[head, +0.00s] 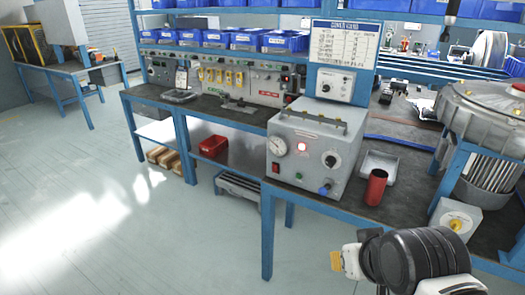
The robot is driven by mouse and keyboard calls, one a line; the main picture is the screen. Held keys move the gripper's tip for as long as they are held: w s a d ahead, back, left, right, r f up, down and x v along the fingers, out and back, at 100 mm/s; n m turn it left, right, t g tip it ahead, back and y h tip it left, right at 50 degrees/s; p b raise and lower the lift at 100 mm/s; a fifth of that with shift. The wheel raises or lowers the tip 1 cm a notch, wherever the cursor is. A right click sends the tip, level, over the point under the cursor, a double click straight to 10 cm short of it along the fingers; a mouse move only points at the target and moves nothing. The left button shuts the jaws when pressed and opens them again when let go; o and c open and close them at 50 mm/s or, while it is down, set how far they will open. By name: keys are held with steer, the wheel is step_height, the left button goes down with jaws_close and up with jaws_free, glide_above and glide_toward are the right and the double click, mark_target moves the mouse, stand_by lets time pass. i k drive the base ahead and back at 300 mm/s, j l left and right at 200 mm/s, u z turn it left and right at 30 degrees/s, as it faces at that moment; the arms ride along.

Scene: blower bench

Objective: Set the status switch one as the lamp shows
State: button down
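A grey test box (313,150) stands on the bench with a round gauge (278,147) on its front. A lamp (301,147) on that front glows red. Below the lamp are a red rocker (276,168), a dark dial (331,160) and a blue knob (324,190). A small light-grey box with a yellow rotary knob (455,223) sits at the right, under the blower; its setting is too small to read. No readable label marks the status switch. My gripper (345,262) is at the lower right, in front of the bench and apart from both boxes; its opening is unclear.
A large grey blower (490,110) fills the right side. A printed sign (344,43) hangs above. The floor (120,220) at left is clear.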

mark_target(456, 225)
steer(key=j+z, duration=0.4)
steer(key=k+j+z, duration=0.2)
steer(key=j+z, duration=0.2)
steer(key=k+j+z, duration=0.15)
steer(key=j+z, duration=0.25)
